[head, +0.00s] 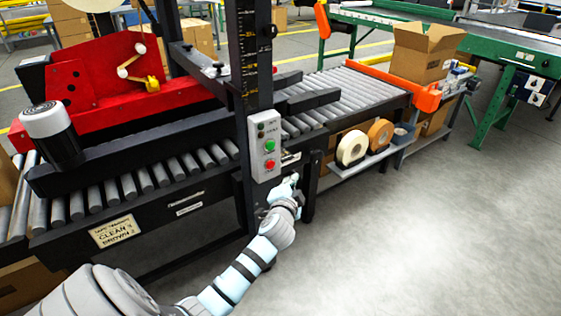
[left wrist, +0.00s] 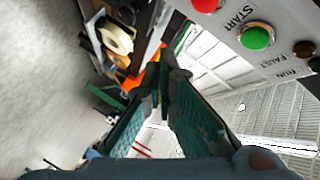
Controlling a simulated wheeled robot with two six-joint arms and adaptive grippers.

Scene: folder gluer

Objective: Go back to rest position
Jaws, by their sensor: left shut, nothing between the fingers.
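My left arm reaches in from the bottom of the head view. Its gripper (head: 291,183) is just below the grey control box (head: 265,146), in front of the machine's dark frame. In the left wrist view the two teal finger pads come together at their dark tips, and the gripper (left wrist: 162,82) is shut with nothing held. The green START button (left wrist: 257,37) and part of a red button (left wrist: 205,4) show close by at upper right there, apart from the fingers. My right gripper is in neither view.
The roller conveyor (head: 345,88) runs behind the black post (head: 249,60). A shelf with tape rolls (head: 352,147) is right of my gripper. An open cardboard box (head: 425,55) stands at the back right. Grey floor (head: 430,230) is clear at right.

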